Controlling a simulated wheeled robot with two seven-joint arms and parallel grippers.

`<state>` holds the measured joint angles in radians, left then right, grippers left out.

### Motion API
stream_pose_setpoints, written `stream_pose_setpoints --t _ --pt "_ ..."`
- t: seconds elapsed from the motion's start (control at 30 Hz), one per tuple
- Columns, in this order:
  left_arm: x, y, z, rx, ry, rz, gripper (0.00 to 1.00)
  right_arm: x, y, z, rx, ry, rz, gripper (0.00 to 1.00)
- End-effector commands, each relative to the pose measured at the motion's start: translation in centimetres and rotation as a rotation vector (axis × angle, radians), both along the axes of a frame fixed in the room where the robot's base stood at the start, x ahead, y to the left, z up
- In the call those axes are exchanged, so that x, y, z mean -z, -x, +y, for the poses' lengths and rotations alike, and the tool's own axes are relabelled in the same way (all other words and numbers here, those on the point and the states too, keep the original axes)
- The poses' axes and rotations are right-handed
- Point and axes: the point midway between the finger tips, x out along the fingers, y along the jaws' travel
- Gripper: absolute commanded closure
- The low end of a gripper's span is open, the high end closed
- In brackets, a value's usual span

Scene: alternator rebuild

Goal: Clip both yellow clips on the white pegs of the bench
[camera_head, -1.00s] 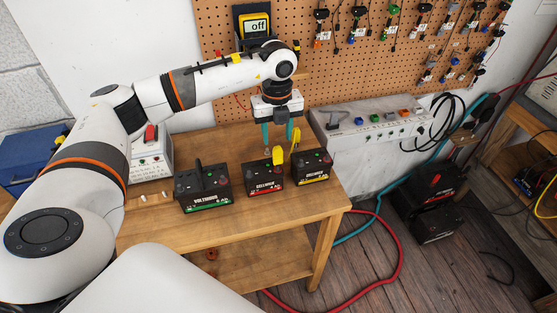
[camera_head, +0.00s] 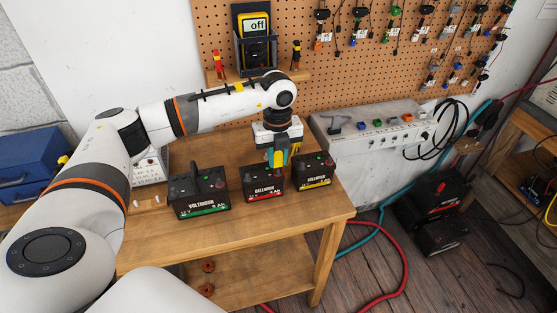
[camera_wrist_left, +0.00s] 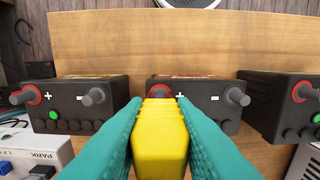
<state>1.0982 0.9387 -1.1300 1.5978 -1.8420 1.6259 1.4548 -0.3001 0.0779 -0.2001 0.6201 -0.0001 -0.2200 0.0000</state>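A yellow clip (camera_wrist_left: 160,140) is between the teal fingers of my left gripper (camera_head: 278,158), with both fingers against its sides. The clip (camera_head: 279,159) also shows in the head view, above the rear of the middle red-labelled battery (camera_head: 264,184). In the wrist view, that battery's red-ringed plus post (camera_wrist_left: 158,90) lies just beyond the clip; I cannot tell whether they touch. I cannot make out a second yellow clip. Small white pegs (camera_head: 155,199) stand on the bench (camera_head: 235,225) left of the batteries. My right gripper is not in view.
A green-labelled battery (camera_head: 200,193) and a yellow-labelled battery (camera_head: 313,173) flank the middle one. A grey switch box (camera_head: 375,135) stands behind to the right. The bench front is clear.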

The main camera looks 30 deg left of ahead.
Motion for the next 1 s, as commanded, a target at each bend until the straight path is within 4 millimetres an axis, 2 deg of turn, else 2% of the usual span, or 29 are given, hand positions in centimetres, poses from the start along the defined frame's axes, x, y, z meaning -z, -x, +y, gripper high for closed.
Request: stream_pose_setpoints --t 0.23,0.6,1.0 --pt "-0.4 0.0 0.0 0.0 0.001 -0.001 0.88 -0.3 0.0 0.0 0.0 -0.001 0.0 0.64" --pt "-4.1 0.0 0.0 0.0 0.001 -0.001 0.88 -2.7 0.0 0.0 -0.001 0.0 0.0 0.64" --pt "-4.0 0.0 0.0 0.0 0.0 0.0 0.88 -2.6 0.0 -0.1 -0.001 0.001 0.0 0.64"
